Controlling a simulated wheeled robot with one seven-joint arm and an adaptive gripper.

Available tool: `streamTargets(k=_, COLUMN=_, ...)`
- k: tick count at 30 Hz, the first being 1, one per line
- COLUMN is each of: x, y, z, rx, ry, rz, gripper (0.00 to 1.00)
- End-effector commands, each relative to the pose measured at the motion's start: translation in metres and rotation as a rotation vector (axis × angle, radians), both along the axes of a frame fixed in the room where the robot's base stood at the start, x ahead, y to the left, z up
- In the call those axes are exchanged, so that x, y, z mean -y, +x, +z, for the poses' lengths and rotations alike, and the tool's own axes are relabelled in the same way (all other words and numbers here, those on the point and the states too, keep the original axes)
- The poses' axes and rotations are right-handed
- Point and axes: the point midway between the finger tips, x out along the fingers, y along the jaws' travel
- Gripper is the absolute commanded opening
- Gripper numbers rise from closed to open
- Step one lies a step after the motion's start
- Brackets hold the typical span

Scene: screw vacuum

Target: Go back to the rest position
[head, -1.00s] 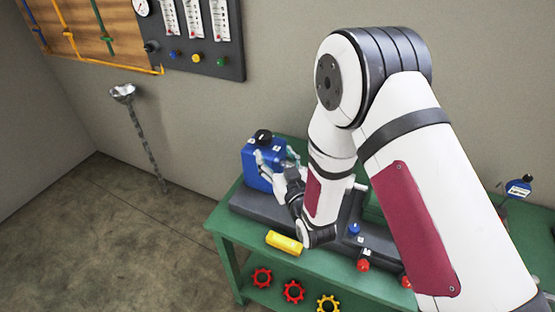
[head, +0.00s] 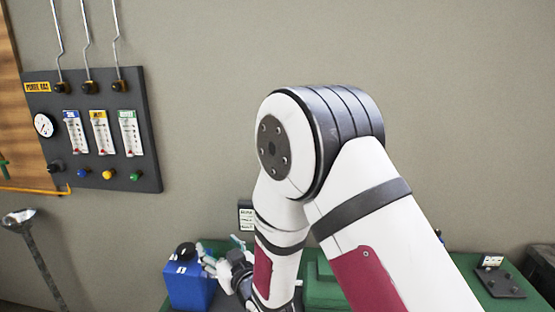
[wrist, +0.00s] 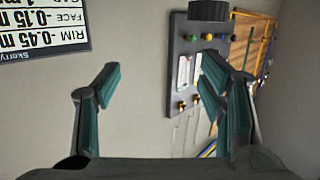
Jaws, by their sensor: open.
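My gripper (wrist: 155,90) is open in the wrist view, with its two green-padded fingers apart and nothing between them. In the head view my gripper (head: 212,258) shows small and partly hidden behind my own arm, just right of a blue box (head: 188,288) with a black knob on top. I cannot tell from the head view whether it touches the box. The wrist view faces the wall, with the dark gauge panel (wrist: 187,103) behind the right finger.
The purge gas panel (head: 105,180) hangs on the wall at left. The green bench (head: 470,272) runs below, with a dark bracket plate (head: 497,280) at right. A grey stand (head: 30,240) is at far left. A printed sign (wrist: 42,28) shows top left in the wrist view.

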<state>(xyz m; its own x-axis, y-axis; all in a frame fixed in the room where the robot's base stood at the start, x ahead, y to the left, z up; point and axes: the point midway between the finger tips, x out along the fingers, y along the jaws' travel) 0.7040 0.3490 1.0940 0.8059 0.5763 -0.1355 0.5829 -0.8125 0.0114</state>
Motion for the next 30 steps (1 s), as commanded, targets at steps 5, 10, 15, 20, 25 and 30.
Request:
streamTargets(k=5, x=0.049, y=0.02, z=0.053, rx=-0.09, ry=-0.068, rz=-0.087, gripper=0.64)
streamTargets(k=10, x=0.101, y=0.02, z=0.093, rx=-0.193, ry=-0.13, rz=-0.166, gripper=0.64)
streamTargets(k=15, x=0.156, y=0.001, z=0.129, rx=-0.302, ry=-0.18, rz=-0.246, gripper=0.64)
streamTargets(k=20, x=0.207, y=-0.033, z=0.156, rx=-0.41, ry=-0.218, rz=-0.321, gripper=0.64)
streamTargets(k=25, x=0.257, y=-0.084, z=0.179, rx=-0.53, ry=-0.247, rz=-0.396, gripper=0.64)
streamTargets(k=30, x=0.299, y=-0.147, z=0.194, rx=-0.654, ry=-0.267, rz=-0.466, gripper=0.64)
